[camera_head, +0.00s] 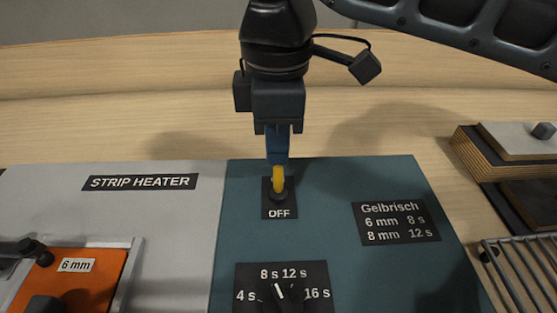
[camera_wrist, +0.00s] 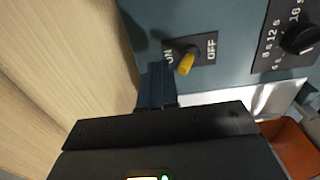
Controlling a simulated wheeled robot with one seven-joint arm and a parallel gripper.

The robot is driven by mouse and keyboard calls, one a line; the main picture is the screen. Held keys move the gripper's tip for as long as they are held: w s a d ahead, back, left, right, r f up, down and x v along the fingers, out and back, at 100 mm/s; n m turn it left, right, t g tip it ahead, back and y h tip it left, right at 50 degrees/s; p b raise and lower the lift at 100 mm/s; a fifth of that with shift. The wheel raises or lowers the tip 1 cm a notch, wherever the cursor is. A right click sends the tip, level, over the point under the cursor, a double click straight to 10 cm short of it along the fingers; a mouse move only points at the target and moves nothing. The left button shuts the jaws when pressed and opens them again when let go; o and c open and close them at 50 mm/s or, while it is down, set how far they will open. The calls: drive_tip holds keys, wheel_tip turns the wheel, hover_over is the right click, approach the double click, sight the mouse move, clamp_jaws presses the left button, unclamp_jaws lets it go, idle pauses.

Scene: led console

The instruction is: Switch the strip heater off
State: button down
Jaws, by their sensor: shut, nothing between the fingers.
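The strip heater's switch is a small toggle with a yellow lever (camera_head: 278,179) on a black plate (camera_head: 266,211) on the teal panel. OFF is printed at the plate's near end; my gripper hides ON in the head view. In the wrist view the yellow lever (camera_wrist: 187,64) stands between ON and OFF, its tip slightly toward the ON side; its exact tilt is hard to judge. My gripper (camera_head: 277,162) points down, its blue fingers shut and empty. The fingertips (camera_wrist: 157,88) are beside the lever on the ON side; contact cannot be told.
The STRIP HEATER label (camera_head: 140,182) is on the grey panel at left, above an orange part (camera_head: 85,275) marked 6 mm. A timer dial (camera_head: 281,292) lies nearer on the teal panel. A Gelbrisch chart (camera_head: 396,222), wire rack (camera_head: 525,270) and stacked boards (camera_head: 510,150) are at right.

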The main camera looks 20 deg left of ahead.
drive_tip(key=shift+s+d, duration=0.2)
drive_tip(key=shift+s, duration=0.2)
drive_tip(key=shift+s+d+p, duration=0.3)
drive_tip(key=shift+s+p, duration=0.2)
drive_tip(key=shift+s, duration=0.2)
idle(0.5)
wheel_tip(320, 180, up, 7)
drive_tip(key=p, duration=0.7)
drive_tip(key=shift+w+a, duration=0.15)
drive_tip(key=shift+w, duration=0.25)
